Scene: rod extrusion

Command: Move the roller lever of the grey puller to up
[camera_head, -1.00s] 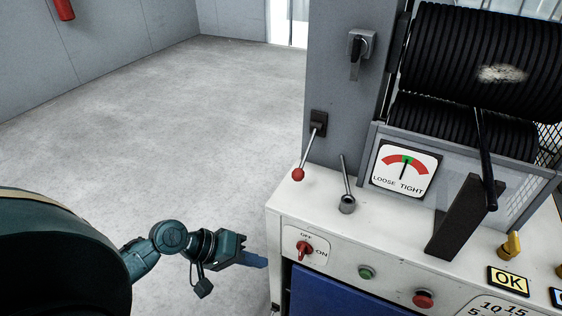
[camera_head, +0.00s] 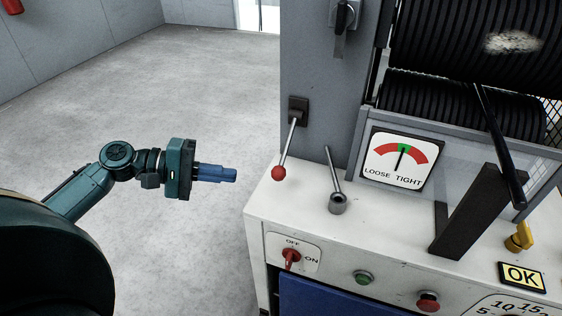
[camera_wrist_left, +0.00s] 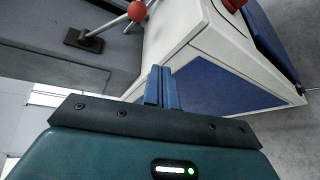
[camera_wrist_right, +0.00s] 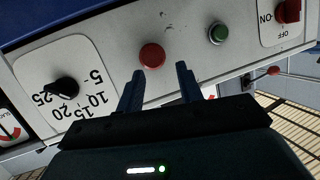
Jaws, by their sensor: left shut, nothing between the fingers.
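The grey puller's machine has a red-ball lever (camera_head: 287,150) on its grey post, slanting down with the ball at its low end. The ball also shows at the top of the left wrist view (camera_wrist_left: 137,11). A long black-handled lever (camera_head: 500,145) hangs beside the black ribbed rollers (camera_head: 450,100). I cannot tell for certain which is the roller lever. My left gripper (camera_head: 235,175) is shut and empty, left of the red ball and apart from it. My right gripper (camera_wrist_right: 159,84) is open and empty, facing the front panel; it is outside the head view.
A short metal lever (camera_head: 335,180) stands on the white top (camera_head: 300,205), right of the red ball. A LOOSE/TIGHT gauge (camera_head: 398,160) is behind it. A red switch (camera_head: 291,257) and green button (camera_head: 364,277) are on the front. Floor left of the machine is clear.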

